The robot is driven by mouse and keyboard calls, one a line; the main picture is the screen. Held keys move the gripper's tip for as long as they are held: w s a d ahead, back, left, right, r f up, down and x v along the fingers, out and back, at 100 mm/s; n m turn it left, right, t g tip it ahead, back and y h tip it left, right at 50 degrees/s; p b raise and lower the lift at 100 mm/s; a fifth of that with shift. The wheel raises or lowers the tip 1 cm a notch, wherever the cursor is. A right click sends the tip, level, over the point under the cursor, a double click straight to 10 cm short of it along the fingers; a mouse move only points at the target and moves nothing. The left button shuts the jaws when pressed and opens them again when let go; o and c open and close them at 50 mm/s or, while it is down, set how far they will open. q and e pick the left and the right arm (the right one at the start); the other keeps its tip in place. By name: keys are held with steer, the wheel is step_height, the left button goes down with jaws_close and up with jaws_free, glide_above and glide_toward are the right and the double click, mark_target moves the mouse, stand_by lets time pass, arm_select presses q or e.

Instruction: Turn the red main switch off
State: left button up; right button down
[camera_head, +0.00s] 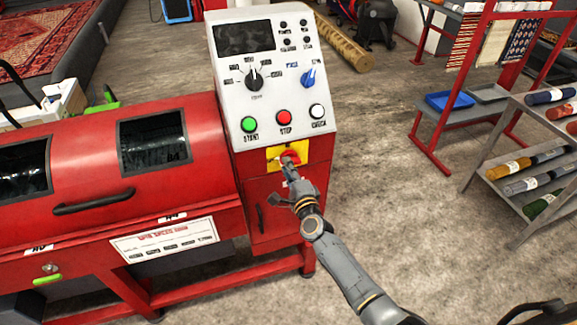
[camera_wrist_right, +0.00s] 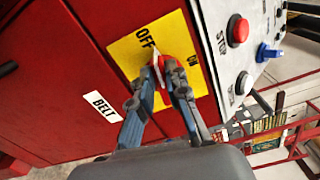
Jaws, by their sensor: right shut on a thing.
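The red main switch (camera_head: 291,154) sits on a yellow plate (camera_head: 272,154) on the front of the red cabinet, below the white control panel. In the right wrist view the red switch (camera_wrist_right: 160,66) lies between the words OFF and ON, and a white mark on it shows on the side towards OFF. My right gripper (camera_wrist_right: 160,82) is shut on the switch, with a finger on either side that hides part of it. In the head view the right gripper (camera_head: 289,168) reaches the switch from below. My left gripper is not in view.
The white control panel (camera_head: 270,100) above carries a green START, a red STOP (camera_head: 284,118) and a white CHECK button, plus black and blue knobs. The red machine drum (camera_head: 90,165) stands left. The floor right of the cabinet is clear up to racks (camera_head: 510,170).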

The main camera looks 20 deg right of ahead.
steer(key=shift+f+n, duration=0.15)
steer(key=shift+n, duration=0.65)
steer(key=c, duration=1.3)
jaws_free()
steer(key=shift+a, duration=0.1)
steer(key=s, duration=1.2)
steer(key=shift+d, duration=0.25)
